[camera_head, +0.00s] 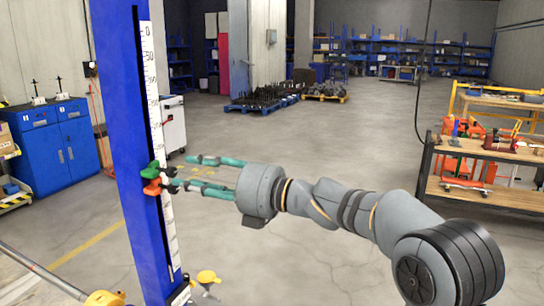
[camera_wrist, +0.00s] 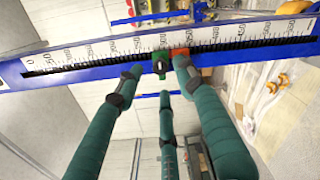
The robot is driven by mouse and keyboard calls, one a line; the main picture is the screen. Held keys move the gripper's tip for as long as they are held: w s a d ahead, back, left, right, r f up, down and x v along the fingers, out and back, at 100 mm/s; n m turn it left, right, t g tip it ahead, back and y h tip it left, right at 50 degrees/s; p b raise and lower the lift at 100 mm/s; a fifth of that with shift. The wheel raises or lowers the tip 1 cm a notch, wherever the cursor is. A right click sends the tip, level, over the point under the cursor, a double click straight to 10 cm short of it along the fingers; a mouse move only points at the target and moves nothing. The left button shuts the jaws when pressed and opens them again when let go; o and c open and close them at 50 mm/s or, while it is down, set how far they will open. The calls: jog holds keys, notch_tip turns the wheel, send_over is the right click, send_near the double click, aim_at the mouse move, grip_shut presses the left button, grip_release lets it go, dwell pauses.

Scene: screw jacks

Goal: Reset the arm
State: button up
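My gripper (camera_head: 182,175) has several teal fingers and reaches left toward the blue upright column (camera_head: 128,140) with a white scale. Its fingers are spread apart. A green pointer (camera_head: 150,170) and an orange-red pointer (camera_head: 152,188) sit on the column's slot, just beyond the fingertips. In the wrist view the green pointer (camera_wrist: 162,64) shows between the fingertips, with the red one (camera_wrist: 180,53) close to the right fingertip. I cannot tell whether that fingertip touches it. Nothing is visibly held.
A blue cabinet (camera_head: 52,150) stands behind the column at left. A wooden workbench (camera_head: 490,150) with tools is at right. Pallets (camera_head: 262,102) and blue shelving (camera_head: 400,55) stand far back. A yellow part (camera_head: 207,277) shows near the column's lower end. The middle floor is clear.

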jog(key=shift+n, duration=0.4)
jog(key=x, duration=0.4)
jog(key=shift+w+a, duration=0.1)
jog(key=shift+a+n, duration=0.15)
jog(key=shift+n, duration=0.45)
jog(key=n, duration=0.2)
jog(key=shift+d+r+n, duration=0.2)
jog(key=shift+d+n, duration=0.05)
jog(key=shift+n, duration=0.05)
jog(key=n+p, duration=0.1)
jog(key=n, duration=0.2)
jog(key=shift+a, duration=0.15)
jog(key=m+b, duration=0.2)
jog(key=b, duration=0.1)
send_near(175, 172)
jog(key=s, duration=0.1)
jog(key=shift+s+r+m+y, duration=0.3)
jog(key=shift+s+r, duration=0.05)
jog(key=shift+s, duration=0.1)
